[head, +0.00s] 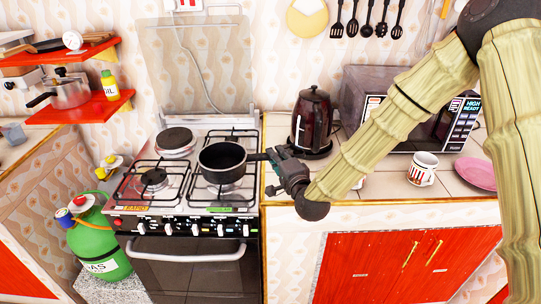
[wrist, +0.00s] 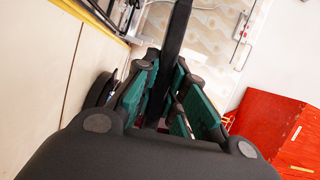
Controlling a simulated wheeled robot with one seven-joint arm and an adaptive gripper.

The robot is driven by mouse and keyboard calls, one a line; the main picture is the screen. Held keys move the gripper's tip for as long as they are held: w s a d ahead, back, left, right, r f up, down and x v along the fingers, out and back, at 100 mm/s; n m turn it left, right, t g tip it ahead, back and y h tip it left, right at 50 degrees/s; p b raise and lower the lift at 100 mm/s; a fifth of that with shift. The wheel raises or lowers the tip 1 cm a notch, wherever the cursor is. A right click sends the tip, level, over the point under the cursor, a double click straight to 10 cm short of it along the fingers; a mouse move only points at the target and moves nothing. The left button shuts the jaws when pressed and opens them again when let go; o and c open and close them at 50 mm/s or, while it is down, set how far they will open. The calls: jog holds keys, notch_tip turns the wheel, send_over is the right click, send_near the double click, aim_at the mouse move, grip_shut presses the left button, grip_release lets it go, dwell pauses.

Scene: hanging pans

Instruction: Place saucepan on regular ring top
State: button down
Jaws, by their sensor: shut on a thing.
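The black saucepan (head: 222,158) is upright over the front right ring of the stove (head: 132,206), its handle pointing right. I cannot tell whether its base touches the grate. The ring under it is mostly hidden; part of its grate (head: 236,197) shows in front of the pan. My gripper (head: 275,163) is shut on the handle, to the right of the pan. In the wrist view, the dark handle (wrist: 177,32) runs up from between the green finger pads of my gripper (wrist: 166,85). The pan's bowl is not clearly visible there.
A solid hotplate (head: 175,140) is at the back left and a small burner (head: 153,177) at the front left. A dark kettle (head: 312,122), a microwave (head: 440,125) and a striped mug (head: 422,168) stand on the right counter. The glass lid (head: 195,70) is raised behind the stove.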

jog(key=shift+w+a+f+p, duration=0.25)
jog(key=shift+w+f+p, duration=0.05)
jog(key=shift+w+f, duration=0.4)
jog(key=shift+w+a+f+p, duration=0.3)
jog(key=shift+w+f, duration=0.3)
jog(key=shift+w, duration=0.15)
jog(key=shift+w+a+f+p, duration=0.2)
jog(key=shift+w+f+p, duration=0.1)
jog(key=shift+w+f, duration=0.4)
jog(key=shift+f, duration=0.15)
jog(key=c, duration=1.5)
grip_release()
